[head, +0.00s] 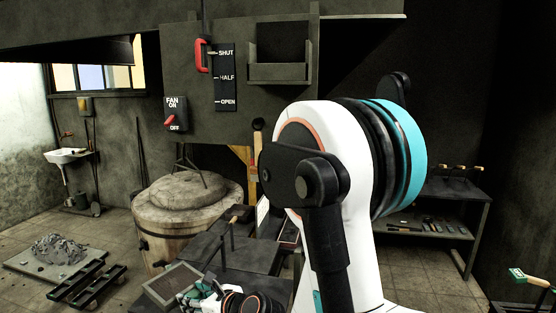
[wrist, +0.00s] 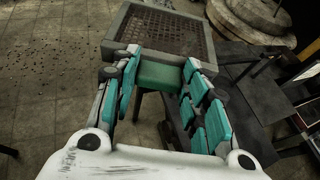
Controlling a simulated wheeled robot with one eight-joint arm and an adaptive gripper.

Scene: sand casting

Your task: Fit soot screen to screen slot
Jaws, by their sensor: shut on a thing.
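The soot screen is a grey-framed rectangle of rusty mesh, seen at the top of the wrist view (wrist: 160,30) and at the bottom of the head view (head: 172,284). Its green grip block (wrist: 160,76) sits between my fingers. My gripper (wrist: 162,70) is shut on this block, teal pads on either side. In the head view my gripper (head: 204,291) is low, right of the screen. A dark opening with a shallow metal bracket (head: 279,73) on the hood panel looks like the screen slot; it is empty and well above the screen.
A round stone furnace with a lid (head: 186,190) stands behind the screen. A dark metal bench (head: 236,250) is close to my gripper. A lever with a red handle (head: 202,55) and a fan switch (head: 175,113) are on the panel. My arm hides much of the right-centre.

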